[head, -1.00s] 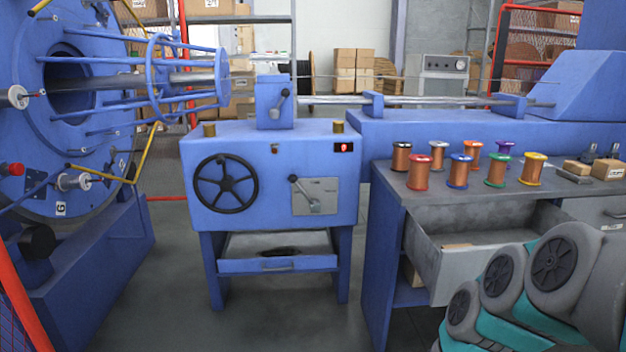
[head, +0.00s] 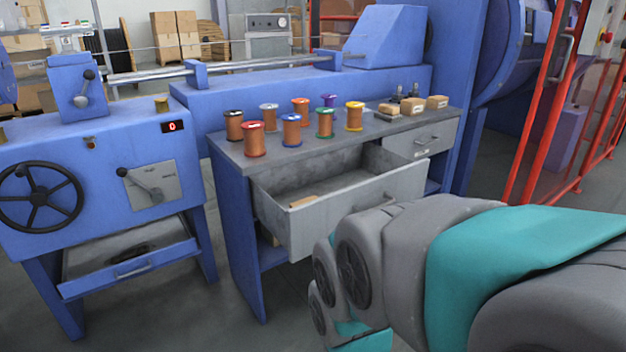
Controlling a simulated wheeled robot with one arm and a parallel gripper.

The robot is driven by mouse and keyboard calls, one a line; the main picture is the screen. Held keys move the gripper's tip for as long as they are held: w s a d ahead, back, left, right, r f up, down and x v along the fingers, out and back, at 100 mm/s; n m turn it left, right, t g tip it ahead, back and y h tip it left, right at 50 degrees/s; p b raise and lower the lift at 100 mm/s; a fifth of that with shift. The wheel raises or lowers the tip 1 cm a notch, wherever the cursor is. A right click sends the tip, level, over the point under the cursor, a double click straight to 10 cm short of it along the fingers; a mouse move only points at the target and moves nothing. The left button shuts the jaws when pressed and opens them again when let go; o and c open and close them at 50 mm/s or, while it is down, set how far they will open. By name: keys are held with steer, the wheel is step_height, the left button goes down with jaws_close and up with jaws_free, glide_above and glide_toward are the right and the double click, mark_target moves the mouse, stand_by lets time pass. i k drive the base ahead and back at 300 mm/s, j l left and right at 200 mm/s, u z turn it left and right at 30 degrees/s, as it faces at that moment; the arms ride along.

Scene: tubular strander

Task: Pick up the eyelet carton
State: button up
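Small tan cartons stand at the right end of the grey bench top (head: 225,150): a left one (head: 389,109), a middle one (head: 412,106) and a right one (head: 437,102). Their labels are too small to read, so I cannot tell which is the eyelet carton. A tan piece (head: 303,201) also shows in the open drawer (head: 345,212), at its left front corner; I cannot tell what it is. My gripper is not in view. My grey and teal arm fills the lower right, in front of the bench and apart from the cartons.
Several copper wire spools with coloured flanges, such as a red one (head: 252,140), stand on the bench left of the cartons. The drawer juts out towards me. A blue machine with a black handwheel (head: 40,196) stands at left. A red guard frame (head: 560,110) stands at right.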

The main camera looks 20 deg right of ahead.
mark_target(413, 107)
steer(key=z, duration=0.75)
steer(key=i+l+u, duration=0.2)
steer(key=i+l, duration=0.05)
steer(key=l, duration=0.1)
